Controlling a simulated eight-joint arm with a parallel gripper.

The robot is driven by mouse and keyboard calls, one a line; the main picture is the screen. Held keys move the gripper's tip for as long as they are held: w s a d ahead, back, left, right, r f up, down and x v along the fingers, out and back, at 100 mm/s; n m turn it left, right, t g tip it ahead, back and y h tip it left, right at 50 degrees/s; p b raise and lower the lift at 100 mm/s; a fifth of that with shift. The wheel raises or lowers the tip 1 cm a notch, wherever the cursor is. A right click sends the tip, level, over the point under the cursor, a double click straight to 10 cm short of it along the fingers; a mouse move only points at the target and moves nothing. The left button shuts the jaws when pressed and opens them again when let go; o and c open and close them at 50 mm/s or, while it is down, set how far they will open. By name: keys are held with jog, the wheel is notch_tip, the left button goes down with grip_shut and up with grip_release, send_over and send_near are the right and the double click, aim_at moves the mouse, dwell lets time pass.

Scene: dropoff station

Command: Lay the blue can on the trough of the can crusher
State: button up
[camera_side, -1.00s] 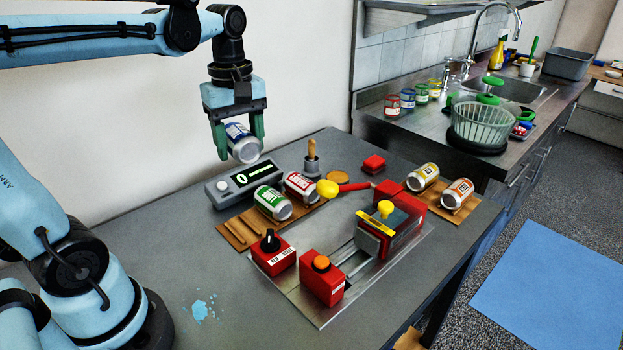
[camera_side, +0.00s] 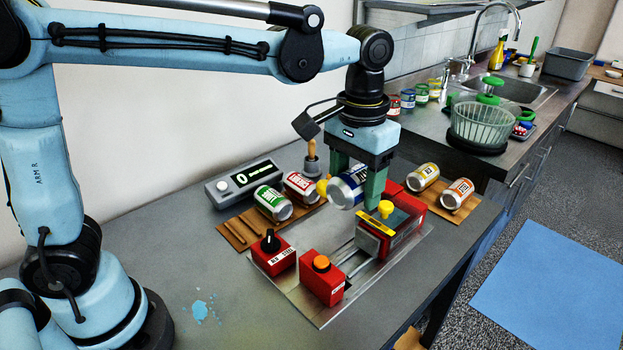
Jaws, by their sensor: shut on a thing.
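My gripper (camera_side: 357,190) is shut on the blue can (camera_side: 344,191), a silver can with a blue band. The can is held lying on its side, above the back of the can crusher. The can crusher has a red press body (camera_side: 392,232) with a yellow knob, a metal plate and two rails (camera_side: 356,262) running to a red block with an orange button (camera_side: 321,264). The trough lies along these rails and looks empty. The can appears apart from the crusher, though the exact height is hard to tell.
A green can (camera_side: 270,203) and a red can (camera_side: 301,187) lie on a wooden rack at left. A yellow can (camera_side: 424,177) and an orange can (camera_side: 457,193) lie on a board at right. A display box (camera_side: 240,182) and a red dial box (camera_side: 273,253) stand nearby. The table's front left is mostly clear.

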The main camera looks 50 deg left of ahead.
jog(key=shift+f, duration=7.9)
jog(key=o, duration=0.9)
jog(key=shift+c, duration=0.2)
notch_tip(320, 180, up, 7)
